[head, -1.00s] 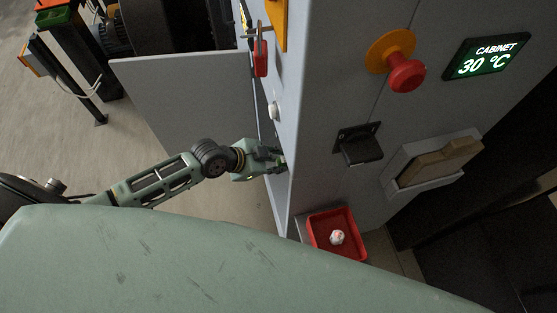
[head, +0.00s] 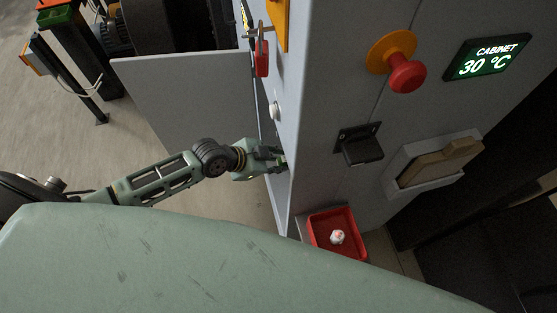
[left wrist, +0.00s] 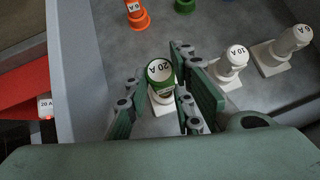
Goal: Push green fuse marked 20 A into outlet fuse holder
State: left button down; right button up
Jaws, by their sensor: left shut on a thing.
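The green fuse (left wrist: 159,72), with a white cap marked 20 A, stands upright on a white base (left wrist: 162,103) inside the cabinet in the left wrist view. My left gripper (left wrist: 158,88) is shut on it, with fingers on both sides. Whether the fuse is fully seated in the holder cannot be told. In the head view my left gripper (head: 274,160) reaches into the cabinet's open side, and the fuse is mostly hidden there. My right gripper is not in view.
A red tray (head: 336,232) holding a white-capped fuse (head: 337,237) sits below the cabinet front (head: 330,100). A red stop knob (head: 406,76) sticks out.

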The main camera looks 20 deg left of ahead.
pick_arm(q)
jog(key=shift+w+d, duration=0.6)
jog(key=shift+d, duration=0.25)
jog(key=shift+w+d, duration=0.55)
jog(key=shift+d, duration=0.25)
jog(key=c, duration=1.4)
grip_release()
jog(key=shift+c, duration=0.2)
jog(key=v, duration=1.2)
